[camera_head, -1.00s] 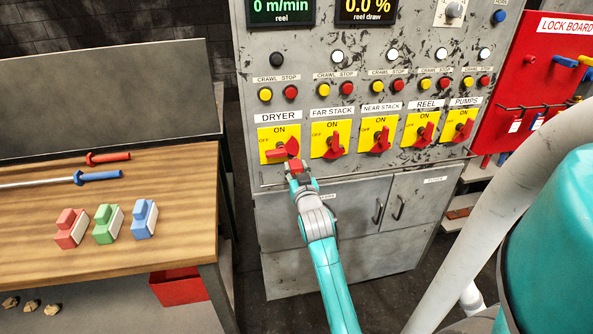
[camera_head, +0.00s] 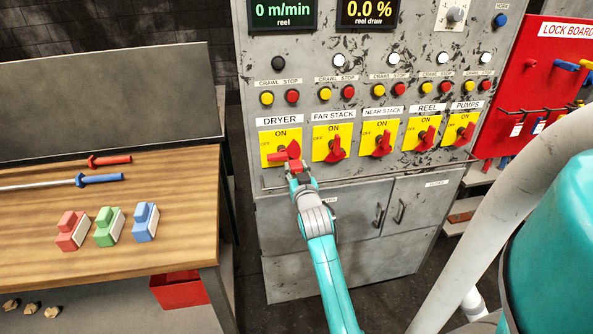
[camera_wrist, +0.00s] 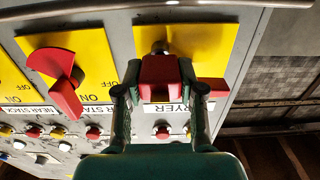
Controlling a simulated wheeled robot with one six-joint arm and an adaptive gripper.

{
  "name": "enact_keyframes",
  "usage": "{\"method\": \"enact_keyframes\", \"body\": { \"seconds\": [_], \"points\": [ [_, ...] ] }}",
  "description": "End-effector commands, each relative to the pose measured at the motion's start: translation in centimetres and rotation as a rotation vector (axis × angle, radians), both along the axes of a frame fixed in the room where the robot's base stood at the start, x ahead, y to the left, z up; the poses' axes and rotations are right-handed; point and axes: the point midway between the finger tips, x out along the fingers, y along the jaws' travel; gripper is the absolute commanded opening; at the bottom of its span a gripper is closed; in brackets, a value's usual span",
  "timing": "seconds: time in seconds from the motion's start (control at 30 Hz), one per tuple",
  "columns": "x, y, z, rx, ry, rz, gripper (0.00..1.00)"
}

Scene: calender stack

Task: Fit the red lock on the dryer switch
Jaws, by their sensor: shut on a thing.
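My gripper (camera_head: 298,177) is at the lower right part of the dryer switch plate (camera_head: 268,144). In the wrist view my gripper (camera_wrist: 160,92) is shut on the red lock (camera_wrist: 160,74), with one finger on each side of it. A metal part (camera_wrist: 160,47) shows just beyond the lock, against the yellow plate; I cannot tell whether it passes through the switch. The dryer switch's red handle (camera_head: 277,157) lies nearly level, towards OFF. Its end (camera_wrist: 214,87) shows beside the right finger in the wrist view. The lock partly hides the switch.
The far stack switch (camera_head: 337,150) stands close to the right, its red handle nearly upright. A grey rail (camera_head: 375,176) runs below the switches. A wooden bench (camera_head: 150,250) with several coloured blocks is at left, and the red lock board (camera_head: 530,90) at right.

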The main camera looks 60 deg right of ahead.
Motion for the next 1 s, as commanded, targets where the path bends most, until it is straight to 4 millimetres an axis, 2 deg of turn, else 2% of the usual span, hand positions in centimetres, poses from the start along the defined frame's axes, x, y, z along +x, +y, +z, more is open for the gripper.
{"method": "enact_keyframes", "body": {
  "seconds": [0.33, 0.37, 0.47, 0.67, 0.73, 1.0],
  "points": [
    [0.3, -0.36, 0.04, -0.001, -0.001, 0.0, 0.0],
    [0.3, -0.36, 0.04, -0.001, -0.001, 0.0, 0.43],
    [0.3, -0.36, 0.04, -0.001, -0.001, 0.0, 0.68],
    [0.3, -0.35, 0.02, -0.001, -0.001, 0.0, 0.68],
    [0.3, -0.35, -0.01, 0.0, 0.0, 0.0, 0.75],
    [0.3, -0.35, 0.0, 0.0, 0.0, 0.0, 0.75]
  ]
}}
